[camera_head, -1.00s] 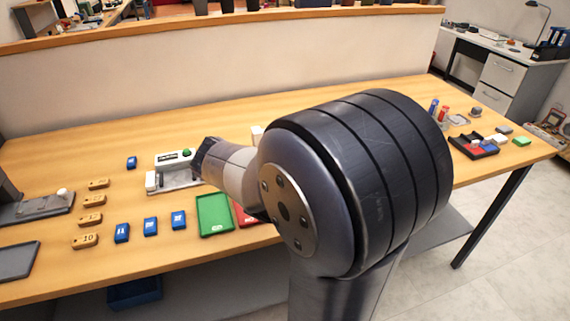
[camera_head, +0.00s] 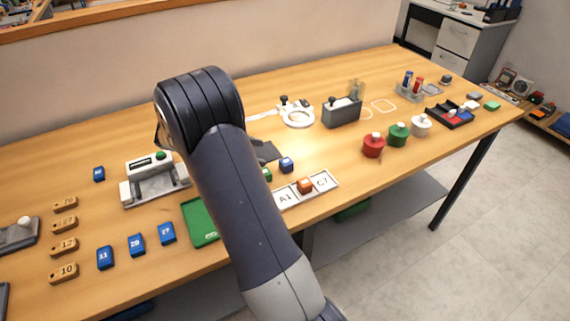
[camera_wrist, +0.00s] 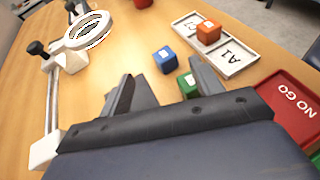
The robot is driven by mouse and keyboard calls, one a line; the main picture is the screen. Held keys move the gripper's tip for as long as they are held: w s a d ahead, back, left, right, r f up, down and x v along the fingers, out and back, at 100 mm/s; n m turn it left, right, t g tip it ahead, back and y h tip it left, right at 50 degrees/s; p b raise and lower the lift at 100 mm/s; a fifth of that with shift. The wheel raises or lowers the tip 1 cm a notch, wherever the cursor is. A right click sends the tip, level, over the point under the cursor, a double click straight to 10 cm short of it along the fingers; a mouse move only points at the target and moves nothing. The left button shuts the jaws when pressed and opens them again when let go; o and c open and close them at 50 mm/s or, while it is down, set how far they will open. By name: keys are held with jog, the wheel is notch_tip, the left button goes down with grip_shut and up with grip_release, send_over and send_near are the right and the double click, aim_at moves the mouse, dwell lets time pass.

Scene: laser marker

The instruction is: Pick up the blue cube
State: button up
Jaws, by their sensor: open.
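The blue cube (camera_head: 286,165) sits on the table just behind the labelled white tray in the head view. It also shows whole in the wrist view (camera_wrist: 165,60), ahead of my gripper (camera_wrist: 163,88). The gripper is open and empty, with its two fingers apart and the cube beyond their tips. In the head view my arm hides most of the gripper; a dark part of it shows left of the cube. A green cube (camera_wrist: 187,84) sits close to the blue one, partly hidden by the right finger.
An orange cube (camera_wrist: 208,32) sits on the white tray (camera_wrist: 236,62) near the blue cube. A red "NO GO" tray (camera_wrist: 290,105) lies at the right in the wrist view. A ring-shaped magnifier (camera_head: 297,115) and a dark box (camera_head: 341,112) stand behind. Blue numbered blocks (camera_head: 136,245) lie left.

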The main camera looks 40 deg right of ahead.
aim_at(285, 161)
jog(key=x, duration=0.4)
jog(key=f+x, duration=0.1)
jog(key=x, duration=0.2)
jog(key=shift+s+a, duration=0.15)
jog(key=shift+a, duration=0.05)
jog(key=shift+c, duration=0.3)
jog(key=c, duration=1.1)
jog(key=shift+c, duration=0.2)
